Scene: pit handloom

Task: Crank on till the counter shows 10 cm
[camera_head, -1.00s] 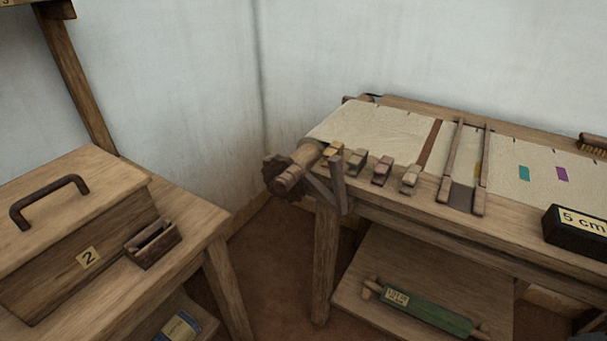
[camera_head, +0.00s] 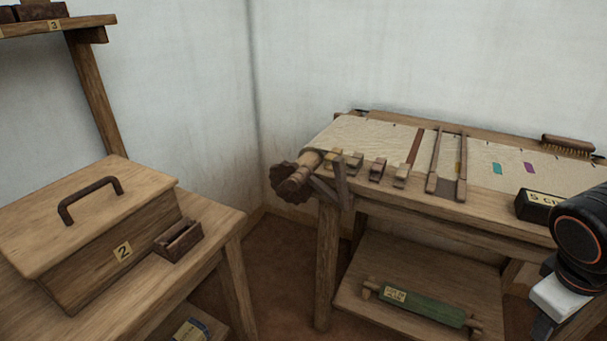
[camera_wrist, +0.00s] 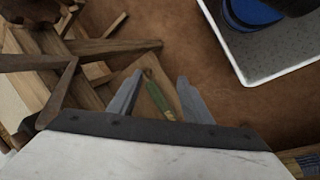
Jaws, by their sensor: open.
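The loom's cloth beam with its dark toothed wheel and wooden crank end (camera_head: 292,180) sits at the left end of the loom (camera_head: 430,215) in the head view. The black counter (camera_head: 540,206) stands on the loom's right front edge. Its label appears to read 5 cm, partly cut by my arm at the right. In the wrist view my gripper (camera_wrist: 158,92) is open and empty. It points down past the loom toward the lower shelf and floor, apart from the crank.
A green roller (camera_head: 425,306) lies on the loom's lower shelf and shows between my fingers in the wrist view (camera_wrist: 157,97). A table with a lidded box (camera_head: 95,235) stands left. A brush (camera_head: 568,145) lies at the loom's back right. Brown floor is open between them.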

